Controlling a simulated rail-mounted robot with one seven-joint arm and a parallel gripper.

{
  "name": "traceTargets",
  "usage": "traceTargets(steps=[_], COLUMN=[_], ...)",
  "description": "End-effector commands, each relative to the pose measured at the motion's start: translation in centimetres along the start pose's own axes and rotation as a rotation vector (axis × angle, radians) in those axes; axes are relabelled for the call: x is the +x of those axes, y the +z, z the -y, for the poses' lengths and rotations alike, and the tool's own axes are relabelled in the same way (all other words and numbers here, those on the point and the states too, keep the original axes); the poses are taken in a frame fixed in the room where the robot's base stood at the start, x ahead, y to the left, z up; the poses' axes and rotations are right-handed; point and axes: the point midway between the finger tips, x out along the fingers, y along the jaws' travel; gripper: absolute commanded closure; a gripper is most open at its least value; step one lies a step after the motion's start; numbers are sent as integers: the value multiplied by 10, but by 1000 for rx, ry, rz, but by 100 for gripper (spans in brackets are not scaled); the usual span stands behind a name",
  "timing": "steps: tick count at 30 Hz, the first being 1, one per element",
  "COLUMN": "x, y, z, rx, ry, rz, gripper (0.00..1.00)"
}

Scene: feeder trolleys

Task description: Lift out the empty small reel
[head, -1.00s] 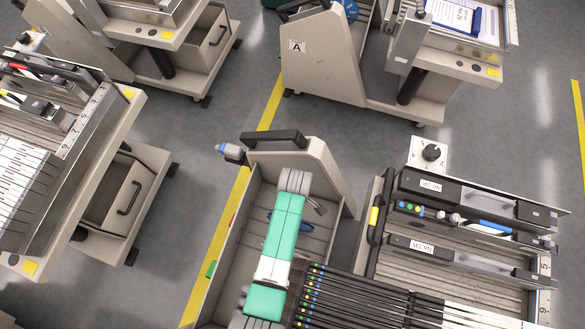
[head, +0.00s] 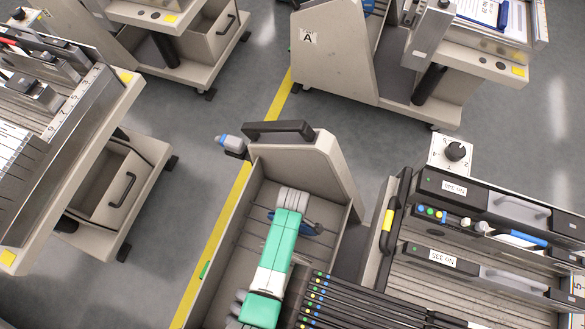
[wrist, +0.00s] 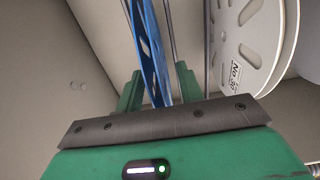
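A thin blue reel (wrist: 148,45) with open slots stands nearly edge-on in the wrist view. My gripper (wrist: 159,88) has its two green fingers on either side of it, and the reel's lower edge lies between them. The fingers look open, with a gap beside the reel; I cannot tell whether either one touches it. A larger white reel (wrist: 245,45) with a number label stands to the right. In the head view, part of the blue reel (head: 311,228) shows low in the trolley bin (head: 232,228), beside my green and white arm, which hides my fingers.
The bin has raised walls and a black handle (head: 278,130) at its far end. A feeder table with black feeders (head: 470,205) adjoins it on the right. Other trolleys stand at the left and at the back (head: 325,60). Grey floor lies between them.

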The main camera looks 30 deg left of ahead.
Motion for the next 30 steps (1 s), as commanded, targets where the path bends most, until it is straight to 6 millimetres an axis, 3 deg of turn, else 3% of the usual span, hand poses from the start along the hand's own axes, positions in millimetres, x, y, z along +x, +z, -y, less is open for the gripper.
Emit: traceTargets(steps=[1, 8, 14, 15, 25, 30], x=[16, 13, 13, 13, 10, -10], y=[0, 0, 0, 0, 0, 0], z=[-1, -1, -1, -1, -1, -1], rx=[0, 0, 0, 0, 1, 1], ry=[1, 1, 1, 1, 1, 2], rz=[0, 0, 0, 0, 0, 0], gripper=[63, 63, 98, 100, 100, 100])
